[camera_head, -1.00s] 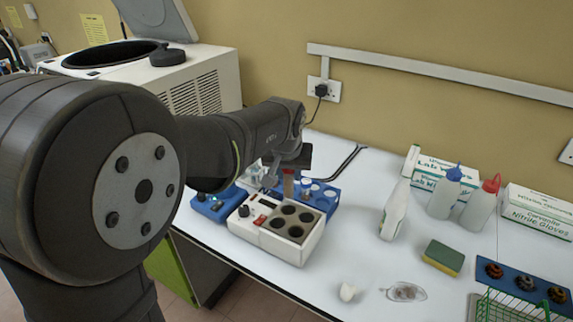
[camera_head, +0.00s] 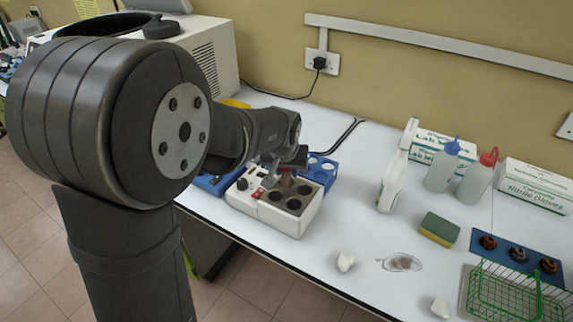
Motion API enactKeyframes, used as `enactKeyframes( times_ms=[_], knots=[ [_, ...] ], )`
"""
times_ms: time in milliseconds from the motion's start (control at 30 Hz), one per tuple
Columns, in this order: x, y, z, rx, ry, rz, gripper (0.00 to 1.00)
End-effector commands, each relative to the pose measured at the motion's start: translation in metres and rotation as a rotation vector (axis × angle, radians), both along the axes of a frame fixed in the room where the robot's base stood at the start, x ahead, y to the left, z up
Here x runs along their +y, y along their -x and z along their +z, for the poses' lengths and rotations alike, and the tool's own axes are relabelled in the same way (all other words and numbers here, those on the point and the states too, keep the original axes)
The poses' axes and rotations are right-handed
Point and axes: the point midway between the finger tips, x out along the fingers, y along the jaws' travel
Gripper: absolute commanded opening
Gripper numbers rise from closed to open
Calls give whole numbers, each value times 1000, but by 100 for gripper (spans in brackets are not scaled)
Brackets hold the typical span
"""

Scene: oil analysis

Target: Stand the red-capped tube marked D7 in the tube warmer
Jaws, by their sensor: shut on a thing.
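The tube warmer (camera_head: 268,214) is a white box on the bench with several dark round wells in its top and a red switch and black knob at its left. My gripper (camera_head: 287,171) is over the back of the warmer, shut on a tube (camera_head: 286,181) with brownish contents. The tube points down at the back wells, one of which it hides. I cannot tell whether its tip is inside a well. Its cap and the D7 mark are hidden by my gripper or too small to read.
A blue tube rack (camera_head: 322,170) stands right behind the warmer, and a blue device (camera_head: 214,185) is at its left. A spray bottle (camera_head: 394,180), a sponge (camera_head: 439,230) and a green wire basket (camera_head: 508,295) are to the right.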

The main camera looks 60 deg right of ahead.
Motion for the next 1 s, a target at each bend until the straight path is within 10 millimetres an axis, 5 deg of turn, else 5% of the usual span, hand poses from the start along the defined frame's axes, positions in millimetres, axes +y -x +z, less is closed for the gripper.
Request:
enactKeyframes(
  times_ms=[267,300,433,767,1000],
  knots=[
    [0,0,-1,0,0,0,2],
    [0,0,-1,0,0,0,32],
    [0,0,-1,0,0,0,55],
    [1,0,1,0,1,0,55],
    [11,5,31,-1,5,0,55]
  ],
)
